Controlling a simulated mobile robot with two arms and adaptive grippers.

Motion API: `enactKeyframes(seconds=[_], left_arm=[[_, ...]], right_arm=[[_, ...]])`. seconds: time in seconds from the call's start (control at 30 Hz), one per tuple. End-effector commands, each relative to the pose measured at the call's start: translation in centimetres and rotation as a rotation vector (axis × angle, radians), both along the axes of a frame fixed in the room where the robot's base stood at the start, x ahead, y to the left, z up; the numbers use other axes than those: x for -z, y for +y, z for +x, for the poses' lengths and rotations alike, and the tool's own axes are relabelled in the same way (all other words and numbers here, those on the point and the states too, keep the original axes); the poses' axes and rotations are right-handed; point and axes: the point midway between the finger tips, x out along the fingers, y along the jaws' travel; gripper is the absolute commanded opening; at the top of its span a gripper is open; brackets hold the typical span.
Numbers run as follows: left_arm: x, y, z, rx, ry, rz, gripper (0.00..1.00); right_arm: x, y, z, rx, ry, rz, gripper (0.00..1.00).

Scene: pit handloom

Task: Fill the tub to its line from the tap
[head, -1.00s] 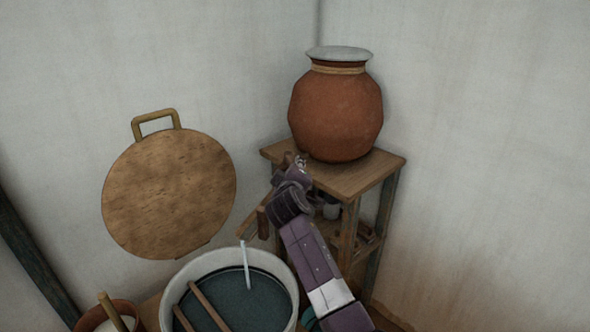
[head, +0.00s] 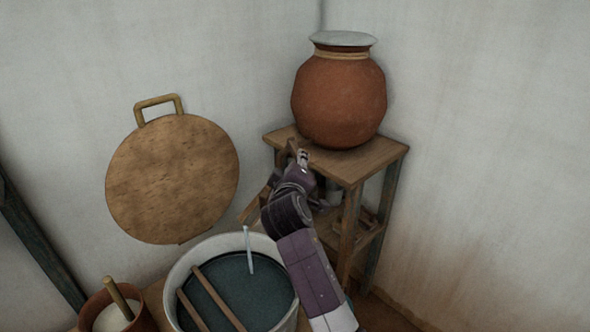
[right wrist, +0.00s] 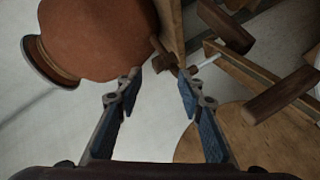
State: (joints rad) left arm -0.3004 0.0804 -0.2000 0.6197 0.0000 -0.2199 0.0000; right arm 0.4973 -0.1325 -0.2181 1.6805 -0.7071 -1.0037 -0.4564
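The pale tub (head: 178,272) stands at the bottom of the head view with dark blue-green water (head: 258,290) in it. A dark band runs along its inner wall close above the water. A thin pale stream (head: 249,252) comes down into it from the end of a wooden trough (head: 253,208). In the right wrist view, a wooden tap (right wrist: 172,62) shows just past the fingertips, with a pale streak beside it. My right gripper (head: 303,158) is at the stand's front left edge; its fingers (right wrist: 158,85) are apart with nothing between them. My left gripper is out of view.
A clay pot (head: 340,100) with a pale lid sits on a wooden stand (head: 355,160) in the corner. Two sticks (head: 215,298) lie across the tub. A small brown pot (head: 148,318) stands left of it. A round wooden board (head: 172,180) is against the wall.

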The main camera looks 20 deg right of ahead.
Motion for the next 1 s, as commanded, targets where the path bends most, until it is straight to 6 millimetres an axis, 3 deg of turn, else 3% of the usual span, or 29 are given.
enactKeyframes(seconds=[0.1, 0.3, 1.0], left_arm=[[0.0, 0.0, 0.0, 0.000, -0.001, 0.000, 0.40], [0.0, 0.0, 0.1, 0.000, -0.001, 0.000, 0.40], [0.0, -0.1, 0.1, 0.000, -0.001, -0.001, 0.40]], right_arm=[[-0.3, 0.6, -1.6, 0.000, 0.000, 0.001, 0.35], [-0.6, 1.0, -2.8, 0.001, -0.001, 0.000, 0.35], [-0.7, 1.0, -2.9, 0.001, 0.001, 0.000, 0.35]])
